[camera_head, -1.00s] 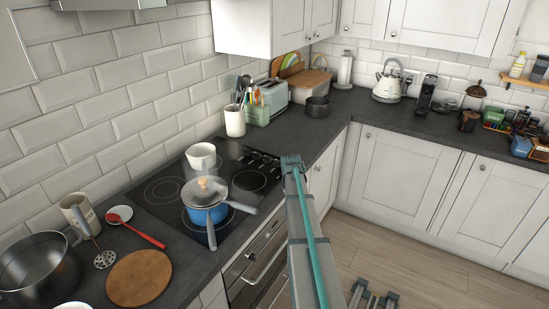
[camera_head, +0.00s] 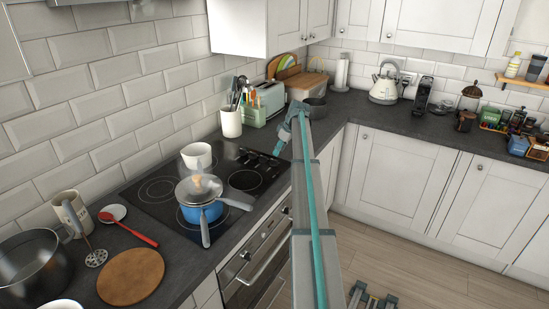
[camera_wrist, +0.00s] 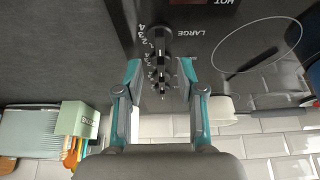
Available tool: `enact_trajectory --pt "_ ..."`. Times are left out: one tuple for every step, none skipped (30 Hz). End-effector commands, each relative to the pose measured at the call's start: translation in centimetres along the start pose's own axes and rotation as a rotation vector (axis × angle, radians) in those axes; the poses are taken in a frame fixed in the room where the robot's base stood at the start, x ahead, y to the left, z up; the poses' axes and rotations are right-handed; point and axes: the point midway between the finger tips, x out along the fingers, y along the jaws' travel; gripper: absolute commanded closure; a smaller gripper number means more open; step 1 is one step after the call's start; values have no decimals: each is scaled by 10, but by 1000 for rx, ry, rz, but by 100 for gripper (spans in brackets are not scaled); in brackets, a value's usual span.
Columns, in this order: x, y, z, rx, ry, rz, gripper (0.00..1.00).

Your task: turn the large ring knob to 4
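The black hob knobs (camera_head: 262,163) sit in a row on the right part of the glass hob, at the tip of my arm in the head view. In the wrist view, the knob beside the "LARGE" print (camera_wrist: 162,36) has white numbers, with 4, 3 and 2 on its left. More knobs run below it toward my gripper, partly overlapping. My gripper (camera_wrist: 161,72) is open, with one teal finger on each side of the row and nothing held. The large knob lies beyond the fingertips. I cannot read its exact setting.
A blue pan with a glass lid (camera_head: 200,200) and a white pot (camera_head: 196,155) stand on the hob (camera_head: 150,190). A utensil pot (camera_head: 231,122), a toaster (camera_head: 268,100) and a dark pot (camera_head: 314,107) stand beyond the knobs.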

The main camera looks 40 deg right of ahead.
Motion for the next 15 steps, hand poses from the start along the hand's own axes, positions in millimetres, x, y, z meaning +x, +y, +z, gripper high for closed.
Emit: enact_trajectory --pt "8 -1 0 0 -2 -3 61" --pt "13 0 -1 1 -2 -3 61" --pt "20 0 -1 1 -2 -2 61" --pt "25 0 -1 1 -2 -2 61" --pt "30 0 0 1 -2 -2 61" --pt "36 0 0 1 -2 -2 61" --pt "39 0 0 1 -2 -1 61" --pt "43 0 0 1 -1 -1 61" --pt "47 0 0 1 -2 -1 61" --pt "50 0 0 1 -2 -1 61" --pt "53 0 0 1 -2 -1 61" --pt "56 0 0 1 -2 -1 61" --pt "58 0 0 1 -1 0 61" --pt "59 0 0 1 -1 0 61" --pt "60 0 0 1 -1 1 61"
